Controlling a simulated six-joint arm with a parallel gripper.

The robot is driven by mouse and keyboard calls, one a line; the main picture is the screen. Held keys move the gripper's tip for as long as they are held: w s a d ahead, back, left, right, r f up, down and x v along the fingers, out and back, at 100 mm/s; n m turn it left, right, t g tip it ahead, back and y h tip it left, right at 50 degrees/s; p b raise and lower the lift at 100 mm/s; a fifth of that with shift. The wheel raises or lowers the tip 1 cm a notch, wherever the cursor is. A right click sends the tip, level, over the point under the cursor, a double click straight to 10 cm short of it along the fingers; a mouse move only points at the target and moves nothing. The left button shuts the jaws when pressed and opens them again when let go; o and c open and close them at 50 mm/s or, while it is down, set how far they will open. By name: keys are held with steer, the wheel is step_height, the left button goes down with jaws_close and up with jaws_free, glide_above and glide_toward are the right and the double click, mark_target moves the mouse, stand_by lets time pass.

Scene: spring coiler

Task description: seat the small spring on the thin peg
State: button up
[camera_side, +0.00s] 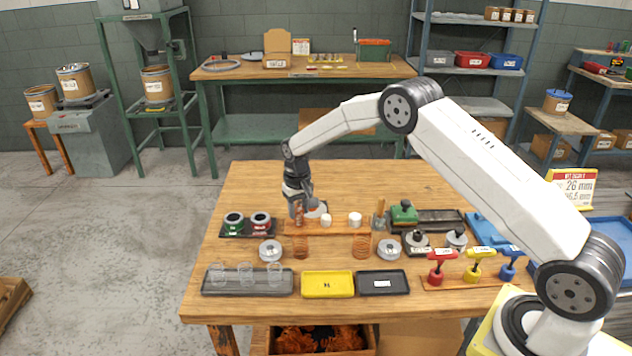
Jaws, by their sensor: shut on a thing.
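My gripper (299,204) points down near the left end of a wooden rack. It is shut on a small copper-coloured piece (299,215), which looks like the small spring. The fingers partly hide it, and I cannot tell whether it touches the rack or a peg. The wooden rack (341,229) carries two white caps or rollers to the right of my gripper. Two larger copper coils stand in front of it, the left coil (301,247) and the right coil (361,247). I cannot clearly make out the thin peg.
A black holder (234,234) with two ringed cups is left of the gripper. In front are a grey tray (248,291) with clear cylinders, a yellow tray (328,291) and a black tray (383,291). Red, yellow and blue T-handles stand at right. The back-left tabletop is clear.

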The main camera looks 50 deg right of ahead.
steer(key=o, duration=1.2)
steer(key=shift+o, duration=0.2)
steer(key=shift+r, duration=0.15)
steer(key=shift+r, duration=2.95)
steer(key=shift+r, duration=2.55)
